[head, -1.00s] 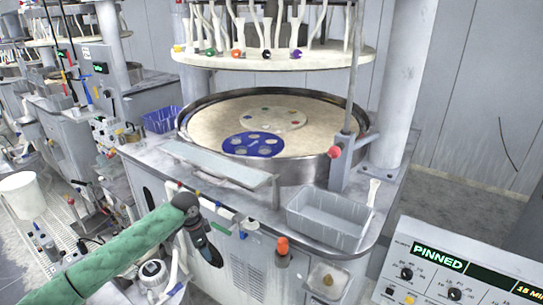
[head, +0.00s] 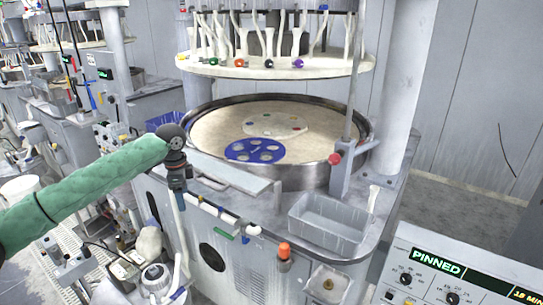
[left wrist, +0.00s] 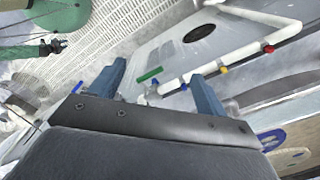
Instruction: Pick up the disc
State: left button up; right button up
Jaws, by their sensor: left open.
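A blue disc with several round holes (head: 256,141) lies flat on the cream round platen (head: 215,127), towards its front left. A paler disc with small coloured marks (head: 275,118) lies behind it on the platen. My left gripper (head: 180,200) hangs in front of the machine's front left edge, apart from both discs. In the left wrist view its two blue-grey fingers (left wrist: 158,85) are spread with nothing held between them. Part of the blue disc shows at the lower right of that view (left wrist: 271,137).
A metal rim (head: 310,178) surrounds the platen. A flat shelf (head: 235,178) runs along its front left. A round upper plate with hoses (head: 280,68) hangs above.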

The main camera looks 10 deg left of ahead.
aim_at(266, 156)
jog(key=i+l, duration=0.3)
jog(key=i, duration=0.2)
jog(key=i+l, duration=0.3)
jog(key=i, duration=0.15)
jog(key=i+l, duration=0.35)
jog(key=i, duration=0.15)
